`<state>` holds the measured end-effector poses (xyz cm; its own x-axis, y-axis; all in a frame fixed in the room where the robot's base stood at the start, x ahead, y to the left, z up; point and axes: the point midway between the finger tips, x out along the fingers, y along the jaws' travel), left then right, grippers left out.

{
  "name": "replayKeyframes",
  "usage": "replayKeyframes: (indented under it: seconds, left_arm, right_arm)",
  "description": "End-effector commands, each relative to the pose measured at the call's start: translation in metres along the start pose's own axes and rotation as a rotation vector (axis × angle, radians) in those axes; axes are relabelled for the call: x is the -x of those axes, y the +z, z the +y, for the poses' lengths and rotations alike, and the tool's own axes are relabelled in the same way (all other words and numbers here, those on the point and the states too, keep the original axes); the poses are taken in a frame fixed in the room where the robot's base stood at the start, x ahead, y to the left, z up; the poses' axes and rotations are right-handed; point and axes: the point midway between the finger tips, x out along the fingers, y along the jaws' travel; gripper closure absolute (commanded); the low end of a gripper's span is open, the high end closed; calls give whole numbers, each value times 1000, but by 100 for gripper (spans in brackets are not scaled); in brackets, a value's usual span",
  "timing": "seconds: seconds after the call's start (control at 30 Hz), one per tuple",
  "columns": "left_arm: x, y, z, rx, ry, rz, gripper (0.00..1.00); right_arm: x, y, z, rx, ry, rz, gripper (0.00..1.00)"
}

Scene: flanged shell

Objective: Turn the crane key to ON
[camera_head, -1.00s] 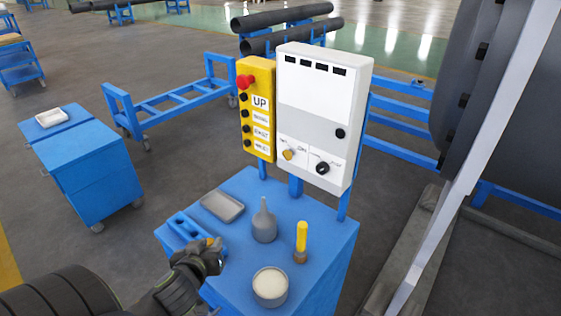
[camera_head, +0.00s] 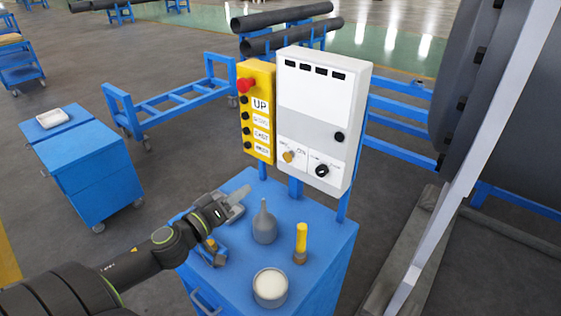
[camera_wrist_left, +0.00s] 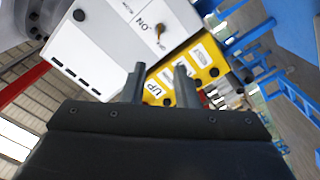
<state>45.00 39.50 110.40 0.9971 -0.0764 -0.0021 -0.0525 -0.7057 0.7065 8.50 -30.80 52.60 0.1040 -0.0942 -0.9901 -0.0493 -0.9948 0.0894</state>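The crane key (camera_head: 288,156) is a small brass-coloured knob on the lower left of the white control box (camera_head: 312,110). It also shows in the left wrist view (camera_wrist_left: 160,31), near the ON lettering; which mark it points at is too small to tell. My left gripper (camera_head: 238,197) is above the blue cart, below and left of the key, apart from the box. In the left wrist view its two fingers (camera_wrist_left: 160,78) are spread with nothing between them, and the box and yellow panel show beyond. My right gripper is not in view.
A yellow button panel (camera_head: 257,110) with a red knob stands left of the box. A black knob (camera_head: 322,170) is right of the key. A grey funnel-shaped item (camera_head: 264,225), a yellow-handled tool (camera_head: 301,240) and a round tin (camera_head: 270,287) stand on the cart (camera_head: 325,255).

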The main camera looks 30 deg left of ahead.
Motion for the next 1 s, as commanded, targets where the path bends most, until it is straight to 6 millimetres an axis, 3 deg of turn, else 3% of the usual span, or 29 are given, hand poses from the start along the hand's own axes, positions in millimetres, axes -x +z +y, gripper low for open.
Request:
replayKeyframes:
  seconds: [0.2,0.57,1.0]
  left_arm:
    - [-19,-1,3,6,6,4,73]
    - [-48,0,2,4,5,2,73]
    - [-103,0,1,5,6,4,73]
  right_arm:
    - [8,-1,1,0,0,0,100]
    - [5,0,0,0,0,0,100]
    - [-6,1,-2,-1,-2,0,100]
